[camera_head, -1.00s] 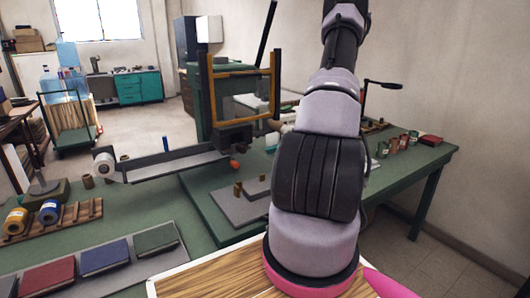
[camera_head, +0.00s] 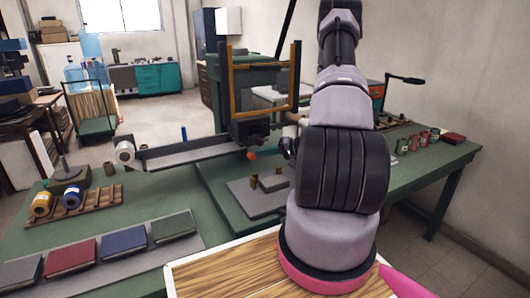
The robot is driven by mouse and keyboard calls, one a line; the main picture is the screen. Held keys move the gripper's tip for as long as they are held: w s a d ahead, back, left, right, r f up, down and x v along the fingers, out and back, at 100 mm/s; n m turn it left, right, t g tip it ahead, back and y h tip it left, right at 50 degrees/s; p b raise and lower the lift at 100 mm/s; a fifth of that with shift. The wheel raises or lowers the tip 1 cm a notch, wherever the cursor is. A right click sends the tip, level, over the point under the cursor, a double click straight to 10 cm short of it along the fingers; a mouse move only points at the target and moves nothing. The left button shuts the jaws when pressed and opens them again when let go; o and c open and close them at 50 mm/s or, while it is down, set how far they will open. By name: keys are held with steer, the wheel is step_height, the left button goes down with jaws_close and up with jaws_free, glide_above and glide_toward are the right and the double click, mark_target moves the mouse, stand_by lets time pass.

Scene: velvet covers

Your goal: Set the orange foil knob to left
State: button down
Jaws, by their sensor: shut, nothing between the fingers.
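The small orange knob (camera_head: 252,155) is on the front of a dark block under the press frame, at the right end of the long grey rail (camera_head: 190,153). My arm comes down through the right half of the view. What looks like the dark tip of my gripper (camera_head: 288,148) shows just past the arm's left edge. It is to the right of the orange knob, with a gap between them in the picture. Most of the gripper is hidden behind my arm. The knob is too small to read its setting.
The press frame (camera_head: 232,83) stands above the knob. A foil roll (camera_head: 124,152) sits at the rail's left end. Coloured books (camera_head: 124,240) and spools (camera_head: 73,195) lie at the left. Green bench is bare between them.

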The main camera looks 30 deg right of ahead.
mark_target(251, 155)
steer(key=a, duration=0.5)
steer(key=shift+s, duration=0.1)
steer(key=shift+a, duration=0.1)
steer(key=shift+s, duration=0.1)
steer(key=v, duration=1.1)
steer(key=s+a+r+n+g+h, duration=0.1)
steer(key=s+a+r+n+g, duration=0.2)
steer(key=a+r, duration=0.5)
steer(key=s+a+r+g, duration=0.35)
steer(key=a+r, duration=0.25)
steer(key=r, duration=0.4)
steer(key=s+a+r+m+t+h, duration=0.1)
steer(key=s+a+r+t+h, duration=0.2)
steer(key=s+r, duration=0.9)
step_height(251, 155, up, 3)
steer(key=h, duration=0.3)
steer(key=shift+a+m+h, duration=0.25)
steer(key=shift+m+h, duration=0.05)
steer(key=shift+m, duration=0.1)
